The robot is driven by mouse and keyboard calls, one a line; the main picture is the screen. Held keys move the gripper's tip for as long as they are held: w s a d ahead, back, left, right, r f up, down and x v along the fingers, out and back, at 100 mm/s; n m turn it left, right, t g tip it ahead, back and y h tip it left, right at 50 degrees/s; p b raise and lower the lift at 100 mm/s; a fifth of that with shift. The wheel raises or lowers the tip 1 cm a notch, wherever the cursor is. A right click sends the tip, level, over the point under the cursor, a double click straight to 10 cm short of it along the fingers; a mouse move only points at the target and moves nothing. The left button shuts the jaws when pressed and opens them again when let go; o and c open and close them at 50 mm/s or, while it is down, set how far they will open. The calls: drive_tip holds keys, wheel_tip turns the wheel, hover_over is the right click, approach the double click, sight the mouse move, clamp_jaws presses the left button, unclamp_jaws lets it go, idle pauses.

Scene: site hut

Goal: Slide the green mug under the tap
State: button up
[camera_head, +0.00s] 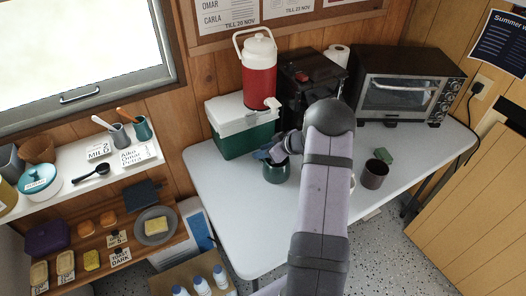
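The dark green mug (276,174) stands upright on the white table, in front of the right part of the green cooler box. A red drinks jug (259,75) with a white lid and handle stands on the cooler. Its white tap (272,103) sticks out at the lower right, above and behind the mug in the picture. My gripper (266,157) is at the mug's rim, on its far left side. My arm and wrist partly hide it, so I cannot tell whether its fingers touch or grasp the mug.
The green cooler box (240,135) with a white lid stands behind the mug. A dark machine (303,75) and a toaster oven (405,85) stand at the back. The front left table (232,205) is clear.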

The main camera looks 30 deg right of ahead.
drive_tip(key=shift+r, duration=0.2)
drive_tip(key=b+v, duration=0.2)
drive_tip(key=v, duration=1)
